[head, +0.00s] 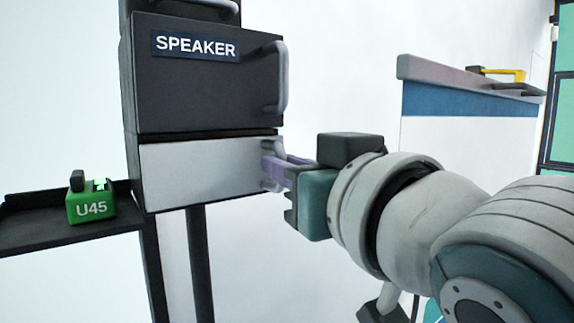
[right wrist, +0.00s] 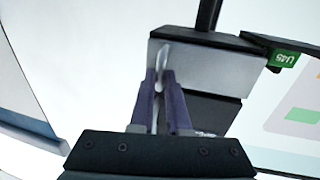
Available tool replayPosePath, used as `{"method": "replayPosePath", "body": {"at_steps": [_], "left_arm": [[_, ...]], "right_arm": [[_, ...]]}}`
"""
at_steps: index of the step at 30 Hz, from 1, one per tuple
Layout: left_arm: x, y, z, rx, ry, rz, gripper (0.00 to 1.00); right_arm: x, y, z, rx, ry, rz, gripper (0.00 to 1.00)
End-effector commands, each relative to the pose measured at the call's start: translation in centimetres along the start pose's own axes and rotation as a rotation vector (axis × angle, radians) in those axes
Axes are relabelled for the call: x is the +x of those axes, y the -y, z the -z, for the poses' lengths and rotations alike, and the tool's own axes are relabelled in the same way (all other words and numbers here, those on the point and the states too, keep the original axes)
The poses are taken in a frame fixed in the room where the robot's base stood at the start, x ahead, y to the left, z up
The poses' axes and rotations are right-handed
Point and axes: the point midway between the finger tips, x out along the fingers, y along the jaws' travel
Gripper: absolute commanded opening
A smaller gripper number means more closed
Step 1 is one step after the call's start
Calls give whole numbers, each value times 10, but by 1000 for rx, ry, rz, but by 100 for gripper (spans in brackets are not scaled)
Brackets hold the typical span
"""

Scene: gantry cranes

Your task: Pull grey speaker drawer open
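The grey drawer (head: 200,172) sits directly under a black unit (head: 205,90) with a SPEAKER label (head: 195,46). The drawer's pale front also shows in the right wrist view (right wrist: 205,70). My right gripper (head: 272,167) reaches in from the right, its purple fingers at the drawer's upright handle (right wrist: 159,80). In the right wrist view the fingers (right wrist: 160,85) lie on both sides of the handle and close on it. The fingers partly hide the handle in the head view. I cannot tell whether the drawer stands out from the unit. My left gripper is not in view.
A green U45 block (head: 91,203) stands on a black shelf (head: 40,232) at the left. The black unit has its own grey handle (head: 277,78) above my fingers. A blue-and-white counter (head: 460,100) with a yellow-handled item (head: 505,74) is behind at the right.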

Motion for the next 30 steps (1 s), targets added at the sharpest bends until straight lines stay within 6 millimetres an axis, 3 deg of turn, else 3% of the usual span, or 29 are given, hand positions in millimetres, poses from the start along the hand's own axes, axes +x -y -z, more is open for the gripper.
{"method": "replayPosePath", "body": {"at_steps": [3, 30], "left_arm": [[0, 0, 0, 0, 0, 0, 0], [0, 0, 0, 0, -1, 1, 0]], "right_arm": [[0, 0, 0, 0, 0, 0, 0], [0, 0, 0, 0, 0, 1, 0]]}}
